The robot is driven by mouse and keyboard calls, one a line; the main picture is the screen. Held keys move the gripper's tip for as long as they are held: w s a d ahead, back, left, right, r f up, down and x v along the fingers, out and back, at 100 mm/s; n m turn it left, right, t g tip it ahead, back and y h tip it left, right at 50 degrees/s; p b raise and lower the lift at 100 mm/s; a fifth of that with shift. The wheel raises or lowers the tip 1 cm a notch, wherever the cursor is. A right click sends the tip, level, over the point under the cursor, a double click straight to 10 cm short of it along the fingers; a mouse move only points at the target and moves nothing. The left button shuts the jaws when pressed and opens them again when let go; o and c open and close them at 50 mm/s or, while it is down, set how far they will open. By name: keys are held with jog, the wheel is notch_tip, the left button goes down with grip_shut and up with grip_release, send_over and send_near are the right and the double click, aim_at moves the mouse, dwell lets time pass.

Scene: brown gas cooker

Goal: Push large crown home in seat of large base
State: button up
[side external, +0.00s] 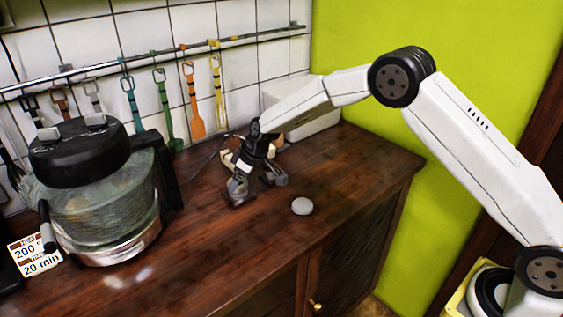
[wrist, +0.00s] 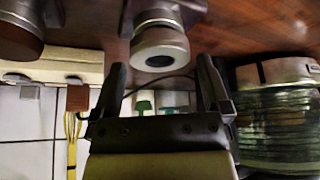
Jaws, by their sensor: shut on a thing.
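A grey, round, ring-topped piece, which I take to be the large crown (wrist: 160,47), shows between my fingertips in the wrist view. It sits in line with a wider grey body, seemingly the large base (wrist: 168,16). In the side view this base (side external: 239,198) stands on the brown counter, with the grey crown (side external: 238,184) at its top. My gripper (wrist: 161,63) is shut on the crown; the exact finger contact is unclear. In the side view my gripper (side external: 246,174) points down and partly hides the pieces. I cannot tell how deep the crown sits.
A pale disc (side external: 302,205) lies on the counter. A glass pot with a black lid (side external: 95,190) stands at left, and a pale box (side external: 300,110) behind. Utensils hang along the tiled wall. The front counter is clear.

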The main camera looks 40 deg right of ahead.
jog(key=shift+f, duration=0.4)
jog(key=o, duration=0.8)
jog(key=shift+r, duration=0.1)
jog(key=v, duration=0.7)
jog(key=shift+r, duration=0.25)
jog(key=shift+s+d, duration=0.15)
jog(key=shift+s, duration=0.1)
jog(key=s+d+m+g+h, duration=0.1)
jog(key=s+d+m, duration=0.2)
jog(key=s, duration=1.2)
jog(key=s+d+m+g+h, duration=0.1)
jog(key=s+d+m, duration=0.2)
jog(key=s, duration=1.2)
jog(key=d, duration=0.2)
jog(key=shift+s+d+f+h, duration=0.2)
jog(key=shift+d+f+h, duration=0.05)
jog(key=shift+d+h, duration=0.1)
